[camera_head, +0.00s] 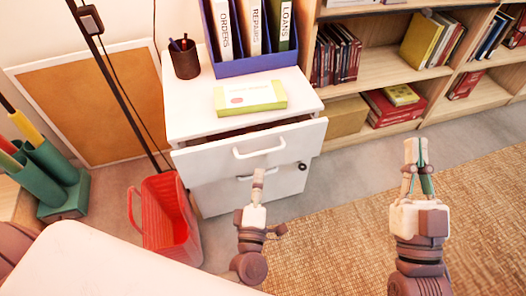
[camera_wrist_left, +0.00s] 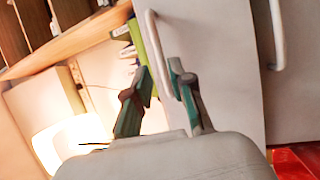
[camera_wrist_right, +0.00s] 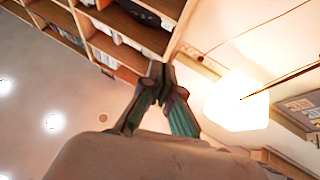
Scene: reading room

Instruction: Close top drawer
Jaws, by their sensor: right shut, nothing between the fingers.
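The white cabinet's top drawer (camera_head: 215,158) is pulled partway out, with a dark gap behind its front panel. Its curved handle (camera_head: 258,153) is on that front. In the left wrist view the handle (camera_wrist_left: 153,45) lies close ahead of the fingertips, partly behind them. My left gripper (camera_head: 258,178) is in front of the drawer, just below the handle in the head view. Its fingers are apart; I cannot tell whether they touch the handle. My right gripper (camera_head: 415,152) is shut and empty, pointing up, to the right of the cabinet and apart from it.
A lower drawer front (camera_head: 235,195) has its own handle. A yellow-green box (camera_head: 250,97), a pen cup (camera_head: 184,58) and a blue binder holder (camera_head: 250,66) stand on top. A red basket (camera_head: 170,225) stands close at left. Bookshelves (camera_head: 385,70) are behind; the woven rug (camera_head: 340,240) is clear.

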